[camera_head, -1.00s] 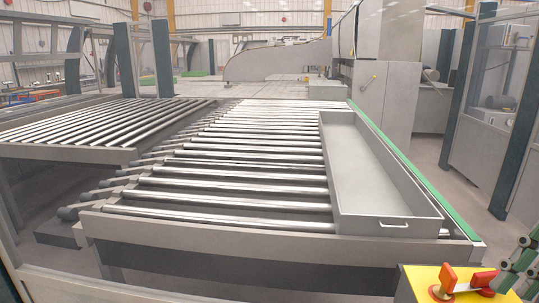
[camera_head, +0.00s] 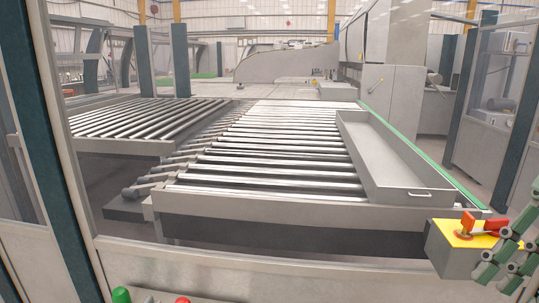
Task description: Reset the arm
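My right gripper (camera_head: 508,252), with dark green links, shows at the lower right edge of the head view and is partly cut off. It is beside a yellow-topped grey box (camera_head: 450,249) with a red switch handle (camera_head: 482,227). Its links overlap the right side of the box in the picture. I cannot tell whether it touches the handle or how far its fingers are apart. My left gripper is not in view.
A roller table (camera_head: 320,203) fills the middle, with a long grey tray (camera_head: 395,190) along its right side and a green strip beyond. A post (camera_head: 55,150) stands at left. Green (camera_head: 121,295) and red (camera_head: 182,300) buttons show at the bottom edge.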

